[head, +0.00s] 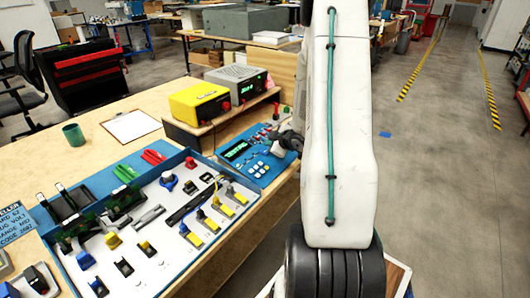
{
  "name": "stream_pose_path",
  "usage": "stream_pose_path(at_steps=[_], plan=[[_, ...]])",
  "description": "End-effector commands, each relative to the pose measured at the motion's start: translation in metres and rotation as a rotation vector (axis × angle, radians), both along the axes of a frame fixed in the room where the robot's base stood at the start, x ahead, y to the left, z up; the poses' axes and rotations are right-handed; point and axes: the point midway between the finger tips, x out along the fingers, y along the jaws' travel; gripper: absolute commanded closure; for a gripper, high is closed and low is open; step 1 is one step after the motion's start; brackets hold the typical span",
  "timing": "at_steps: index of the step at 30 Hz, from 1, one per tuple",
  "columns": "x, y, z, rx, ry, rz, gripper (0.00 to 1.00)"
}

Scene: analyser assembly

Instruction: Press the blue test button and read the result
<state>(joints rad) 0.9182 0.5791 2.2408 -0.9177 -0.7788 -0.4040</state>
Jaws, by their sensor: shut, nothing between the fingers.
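The blue tester panel (228,166) lies at the right edge of the wooden bench. Its small dark display (236,150) shows green lettering that looks like "TESTING", though it is small. Several white keys (258,168) sit in front of the display. My gripper (276,138) is shut and empty, low over the panel's right back part, partly hidden by my white arm. I cannot clearly make out the blue test button; the gripper may cover it. Whether the fingertips touch the panel cannot be told.
A blue-edged board (160,276) with connectors, switches and cables lies left of the panel. A yellow unit (199,101) and a grey unit (236,82) stand on a wooden shelf behind. A clipboard (130,125) and green cup (73,134) lie farther back.

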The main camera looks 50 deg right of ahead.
Motion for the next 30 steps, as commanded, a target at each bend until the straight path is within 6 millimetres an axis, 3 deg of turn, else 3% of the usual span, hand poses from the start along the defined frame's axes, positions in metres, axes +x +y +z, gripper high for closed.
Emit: stream_pose_path(at_steps=[12,30], plan=[[-0.007,-0.001,0.035,-0.001,0.0,0.0,1.0],[-0.008,-0.001,0.036,0.001,-0.001,-0.002,1.0]])
